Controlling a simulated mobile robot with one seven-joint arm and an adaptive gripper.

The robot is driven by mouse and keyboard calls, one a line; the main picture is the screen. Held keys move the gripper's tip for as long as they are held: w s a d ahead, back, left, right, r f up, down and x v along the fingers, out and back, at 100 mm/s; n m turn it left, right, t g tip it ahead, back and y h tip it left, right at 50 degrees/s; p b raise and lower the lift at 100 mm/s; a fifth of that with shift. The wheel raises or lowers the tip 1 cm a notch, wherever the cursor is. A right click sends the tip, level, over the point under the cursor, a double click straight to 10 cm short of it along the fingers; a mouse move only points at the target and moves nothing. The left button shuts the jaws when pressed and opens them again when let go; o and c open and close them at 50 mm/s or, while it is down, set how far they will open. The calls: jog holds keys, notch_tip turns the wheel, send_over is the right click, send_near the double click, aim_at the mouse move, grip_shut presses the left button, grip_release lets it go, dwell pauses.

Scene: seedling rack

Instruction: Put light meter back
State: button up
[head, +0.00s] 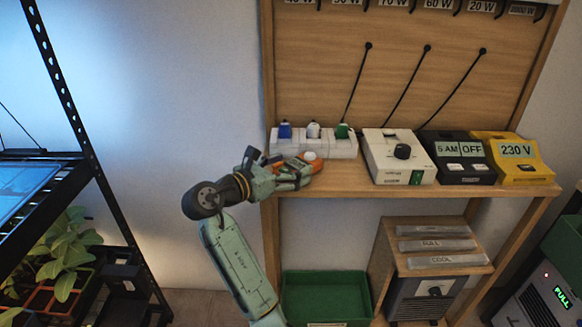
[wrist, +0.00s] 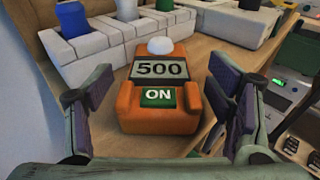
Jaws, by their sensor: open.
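The light meter is an orange device (wrist: 157,110) with a white dome, a display reading 500 and a green ON panel. In the wrist view it sits on the wooden shelf between my fingers. My gripper (wrist: 160,107) is open, with one dark pad on each side of the meter and a gap on both sides. In the head view my gripper (head: 292,175) is at the shelf's left end and hides most of the meter; the white dome (head: 309,156) and some orange show.
A white block with blue, white and green plugs (head: 340,147) stands right behind the meter. To the right are a white dial box (head: 399,158), a black timer (head: 458,159) and a yellow 230 V box (head: 514,160). A green bin (head: 326,297) is below. A black rack (head: 75,120) stands left.

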jog(key=b+v, duration=0.2)
jog(key=v, duration=0.9)
jog(key=shift+s+a, duration=0.1)
jog(key=shift+a, duration=0.05)
